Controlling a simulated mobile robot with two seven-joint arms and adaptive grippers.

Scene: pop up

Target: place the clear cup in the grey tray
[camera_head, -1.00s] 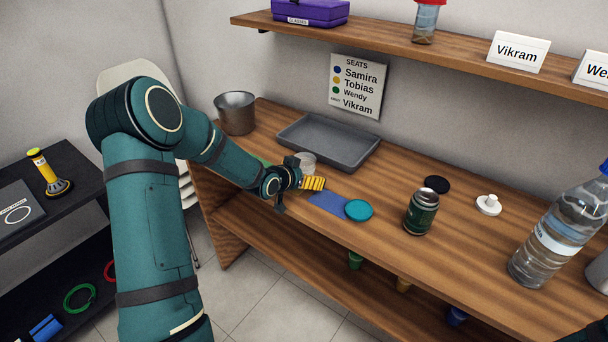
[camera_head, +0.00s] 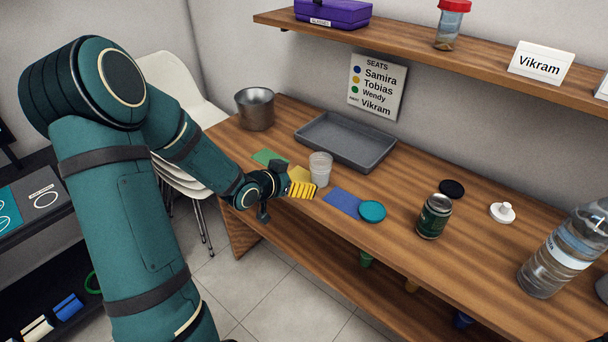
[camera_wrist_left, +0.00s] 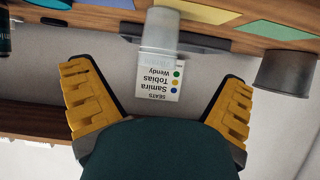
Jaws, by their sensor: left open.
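The clear cup (camera_head: 320,169) stands upright on the wooden table, just beyond a yellow card (camera_head: 299,174). The grey tray (camera_head: 345,142) lies farther back against the wall and is empty. My left gripper (camera_head: 302,190), with yellow fingers, is low near the table's front edge, on the near left side of the cup. In the left wrist view, which is upside down, the open left gripper (camera_wrist_left: 158,75) is empty. The cup (camera_wrist_left: 160,32) shows beyond the gap between its fingers, apart from them. My right gripper is not in view.
A metal pot (camera_head: 255,109) stands left of the tray. Right of the cup are a blue card (camera_head: 343,202), a teal disc (camera_head: 372,211), a dark green can (camera_head: 434,216) and a large bottle (camera_head: 565,250). A shelf (camera_head: 420,50) hangs above the back.

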